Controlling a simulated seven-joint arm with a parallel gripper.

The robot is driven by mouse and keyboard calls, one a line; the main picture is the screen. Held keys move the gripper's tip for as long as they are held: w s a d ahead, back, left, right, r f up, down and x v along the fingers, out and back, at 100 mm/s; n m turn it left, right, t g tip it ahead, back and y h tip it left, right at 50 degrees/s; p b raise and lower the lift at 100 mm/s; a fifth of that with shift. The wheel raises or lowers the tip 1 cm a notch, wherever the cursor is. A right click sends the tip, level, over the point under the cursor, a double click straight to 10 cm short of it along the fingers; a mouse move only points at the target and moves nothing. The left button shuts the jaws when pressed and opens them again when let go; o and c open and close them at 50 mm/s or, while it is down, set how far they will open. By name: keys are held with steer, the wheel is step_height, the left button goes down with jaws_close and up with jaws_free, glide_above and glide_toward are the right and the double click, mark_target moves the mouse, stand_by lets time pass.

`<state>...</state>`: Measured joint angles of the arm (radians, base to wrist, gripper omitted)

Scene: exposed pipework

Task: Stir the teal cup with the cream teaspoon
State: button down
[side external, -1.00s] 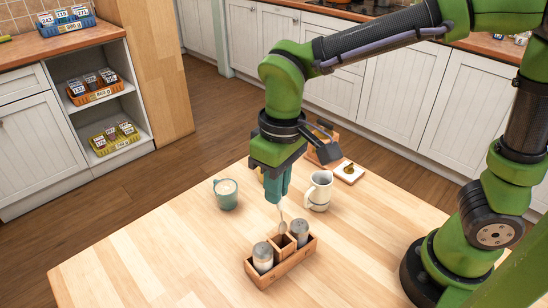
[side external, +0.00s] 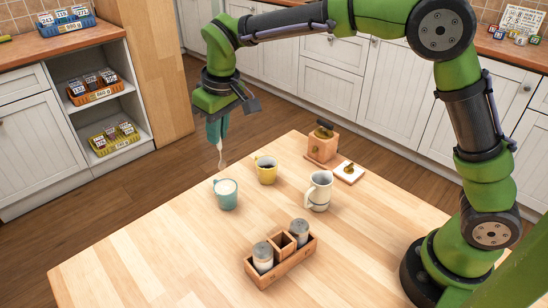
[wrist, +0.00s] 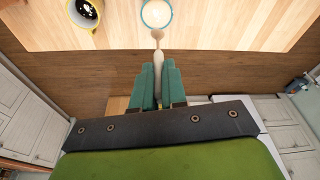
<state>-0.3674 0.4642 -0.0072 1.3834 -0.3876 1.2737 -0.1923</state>
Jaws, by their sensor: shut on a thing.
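The teal cup (side external: 226,194) stands upright on the wooden table, filled with a pale liquid; it also shows at the top of the wrist view (wrist: 157,14). My gripper (side external: 218,137) is shut on the cream teaspoon (side external: 221,158), above and slightly behind the cup. The spoon hangs down with its bowl lowest, and in the wrist view the spoon (wrist: 158,49) reaches from between the teal fingers toward the cup. In the side view the spoon's tip appears above the cup's rim, apart from it.
A yellow cup (side external: 266,170) with dark contents stands right of the teal cup. A white mug (side external: 319,190) is further right. A wooden caddy (side external: 280,262) with two shakers is in front. A wooden box (side external: 322,145) and a small board (side external: 349,172) stand behind. The table's left front is clear.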

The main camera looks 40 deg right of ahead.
mark_target(223, 164)
steer(key=shift+s+f+x, duration=0.1)
steer(key=shift+s+x, duration=0.25)
steer(key=shift+x, duration=1.3)
steer(key=shift+s+f+x, duration=0.1)
steer(key=shift+s+x, duration=0.25)
steer(key=shift+x, duration=1.3)
steer(key=shift+s+f+x, duration=0.1)
steer(key=shift+s+x, duration=0.25)
steer(key=shift+x, duration=1.35)
steer(key=shift+d+r, duration=0.1)
steer(key=shift+d, duration=0.05)
